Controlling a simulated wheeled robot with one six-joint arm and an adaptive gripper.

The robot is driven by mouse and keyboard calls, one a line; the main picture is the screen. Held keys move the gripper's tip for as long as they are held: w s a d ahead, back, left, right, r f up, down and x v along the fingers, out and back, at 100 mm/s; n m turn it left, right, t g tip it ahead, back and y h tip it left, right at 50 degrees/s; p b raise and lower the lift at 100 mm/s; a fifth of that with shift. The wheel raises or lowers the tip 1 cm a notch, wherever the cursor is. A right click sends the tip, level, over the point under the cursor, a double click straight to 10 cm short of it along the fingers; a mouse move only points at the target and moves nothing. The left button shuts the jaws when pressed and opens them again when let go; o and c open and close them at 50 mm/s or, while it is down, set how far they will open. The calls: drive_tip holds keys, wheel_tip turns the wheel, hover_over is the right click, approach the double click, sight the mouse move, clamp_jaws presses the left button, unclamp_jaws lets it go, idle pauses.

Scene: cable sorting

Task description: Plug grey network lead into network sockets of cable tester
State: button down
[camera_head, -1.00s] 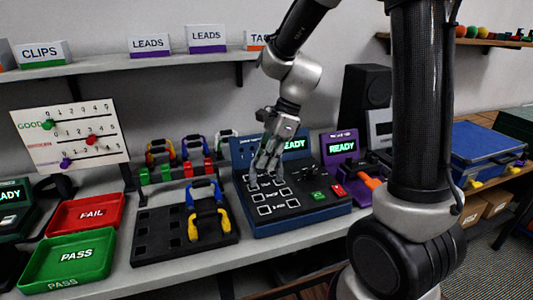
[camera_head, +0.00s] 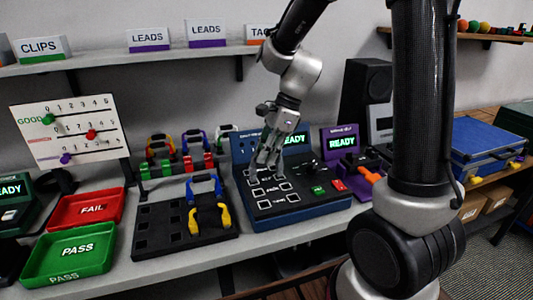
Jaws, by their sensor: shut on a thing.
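The cable tester (camera_head: 300,207) is a dark blue console on the bench with rows of white-outlined sockets on its sloped top, a green and a red button, and a screen reading READY. My gripper (camera_head: 266,162) points down over the upper left part of the socket panel, close to its surface. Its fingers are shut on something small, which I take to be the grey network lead. The lead itself is hidden by the fingers, and I cannot tell whether it touches a socket.
A black rack (camera_head: 160,232) left of the tester holds a blue and a yellow lead. Coloured leads stand in a row behind it. A red FAIL tray (camera_head: 70,222) and green PASS tray (camera_head: 35,262) lie further left. A purple unit (camera_head: 341,140) stands right of the tester.

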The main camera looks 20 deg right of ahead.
drive_tip(key=shift+f, duration=0.9)
idle(1.1)
drive_tip(key=c, duration=0.8)
unclamp_jaws()
drive_tip(key=shift+r, duration=4)
